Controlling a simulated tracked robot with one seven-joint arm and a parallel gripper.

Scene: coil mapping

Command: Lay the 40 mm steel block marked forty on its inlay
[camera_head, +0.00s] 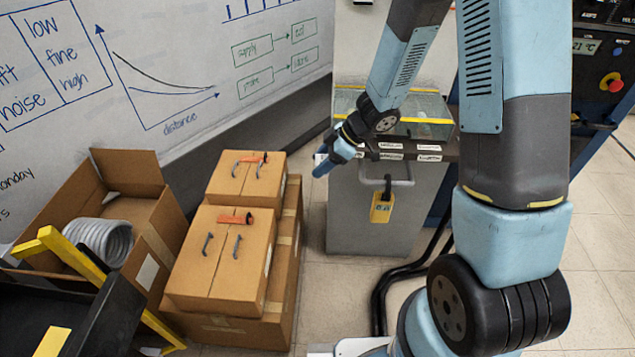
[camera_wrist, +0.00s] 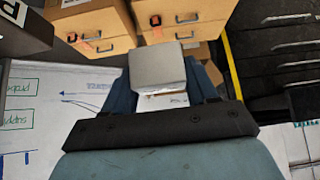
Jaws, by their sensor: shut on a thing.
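A plain grey block (camera_wrist: 157,68) sits between the blue fingers of my gripper (camera_wrist: 160,85) in the wrist view. The fingers are shut on it, and its visible face shows no readable marking. In the head view my gripper (camera_head: 326,168) is at the end of the arm, beside the left front edge of the grey cabinet and pointing down left. The block cannot be made out there. I cannot make out an inlay for it in either view.
The grey cabinet (camera_head: 352,215) has a yellow-edged glazed top (camera_head: 420,107), small white labels and a yellow padlock tag (camera_head: 381,207). Stacked cardboard boxes (camera_head: 225,255) stand left of it. An open box (camera_head: 130,200) holds a grey coil (camera_head: 100,240). A whiteboard (camera_head: 170,60) lines the left.

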